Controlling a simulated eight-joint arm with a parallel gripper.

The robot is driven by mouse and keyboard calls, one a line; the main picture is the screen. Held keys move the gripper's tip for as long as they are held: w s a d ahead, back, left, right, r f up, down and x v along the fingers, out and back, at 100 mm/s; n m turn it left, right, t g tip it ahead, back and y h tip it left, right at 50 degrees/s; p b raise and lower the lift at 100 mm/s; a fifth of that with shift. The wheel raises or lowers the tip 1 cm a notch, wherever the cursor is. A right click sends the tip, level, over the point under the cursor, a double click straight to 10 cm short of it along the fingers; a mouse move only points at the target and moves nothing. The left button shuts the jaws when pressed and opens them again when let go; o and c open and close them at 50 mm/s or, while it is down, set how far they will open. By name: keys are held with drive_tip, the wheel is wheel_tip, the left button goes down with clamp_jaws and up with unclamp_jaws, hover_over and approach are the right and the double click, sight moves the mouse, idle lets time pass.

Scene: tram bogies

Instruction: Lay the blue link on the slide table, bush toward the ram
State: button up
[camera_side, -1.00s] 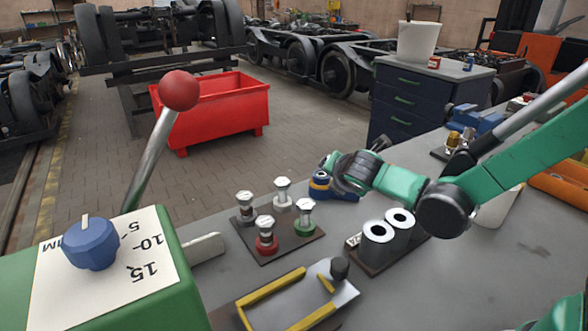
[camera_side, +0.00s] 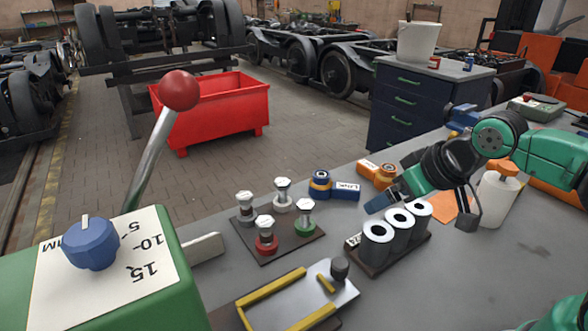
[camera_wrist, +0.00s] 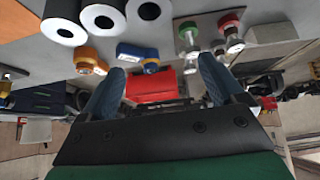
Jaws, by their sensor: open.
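The blue link (camera_side: 345,191) lies flat on the bench behind the posts, its round bush with a tan centre at its left end and a white label on its bar. It also shows in the wrist view (camera_wrist: 134,51), beyond and between my fingertips. My gripper (camera_side: 420,212) is open and empty, above and right of the link, near the grey rollers. The open fingers also show in the wrist view (camera_wrist: 160,65). The slide table (camera_side: 270,309), a silver plate with yellow rails, is at the front and bears no link.
An orange link (camera_side: 368,169) lies just right of the blue one. Several grey rollers (camera_side: 378,231) stand on a dark base beneath my gripper. A plate (camera_side: 278,252) with several coloured posts stands between the blue link and the slide table. A white bottle (camera_side: 496,200) stands right.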

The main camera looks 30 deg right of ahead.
drive_tip(key=w+f+n+h, duration=0.2)
drive_tip(key=w+n+h, duration=0.2)
drive_tip(key=w+n, duration=0.65)
drive_tip(key=n+t+h, duration=0.3)
drive_tip(key=n+t, duration=0.1)
drive_tip(key=n, duration=1.5)
approach(322, 177)
drive_tip(key=x, duration=1.1)
drive_tip(key=shift+w, duration=0.1)
drive_tip(key=shift+h, duration=0.3)
clamp_jaws()
